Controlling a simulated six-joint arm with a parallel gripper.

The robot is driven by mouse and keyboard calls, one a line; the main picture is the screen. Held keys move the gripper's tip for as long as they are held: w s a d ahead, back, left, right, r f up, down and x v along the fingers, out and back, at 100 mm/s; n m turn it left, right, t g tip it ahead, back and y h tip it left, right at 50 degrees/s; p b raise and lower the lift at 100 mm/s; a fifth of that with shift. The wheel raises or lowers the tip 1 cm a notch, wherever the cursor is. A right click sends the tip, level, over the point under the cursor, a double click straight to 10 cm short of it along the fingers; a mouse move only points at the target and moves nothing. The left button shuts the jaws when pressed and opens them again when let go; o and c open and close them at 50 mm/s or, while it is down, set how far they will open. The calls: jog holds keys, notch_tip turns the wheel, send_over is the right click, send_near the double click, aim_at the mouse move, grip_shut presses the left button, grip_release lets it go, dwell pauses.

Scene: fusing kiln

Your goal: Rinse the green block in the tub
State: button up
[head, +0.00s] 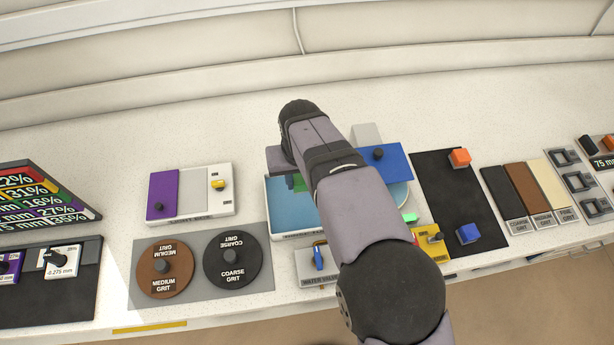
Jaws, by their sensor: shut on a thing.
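The tub (290,210) is a shallow rectangular basin with a pale rim and blue water, in the middle of the head view. My arm crosses it and hides much of its right side. The green block (298,183) shows as a small dark green patch beside my arm, over the tub's back part. My gripper (293,177) is shut on it, with the fingers mostly hidden by the arm. I cannot tell whether the block touches the water.
A blue panel with a black knob (379,153) lies behind my arm. A dark mat (440,178) holds orange and blue blocks to the right. Grit discs (165,268) lie front left, and a purple-and-white box (206,209) stands left. A water valve (318,258) sits in front of the tub.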

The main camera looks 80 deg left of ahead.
jog(key=shift+f, duration=0.15)
jog(key=shift+f+b, duration=3.1)
jog(key=shift+f, duration=1.55)
jog(key=shift+r, duration=0.15)
jog(key=shift+r+p, duration=2.7)
jog(key=shift+r, duration=0.95)
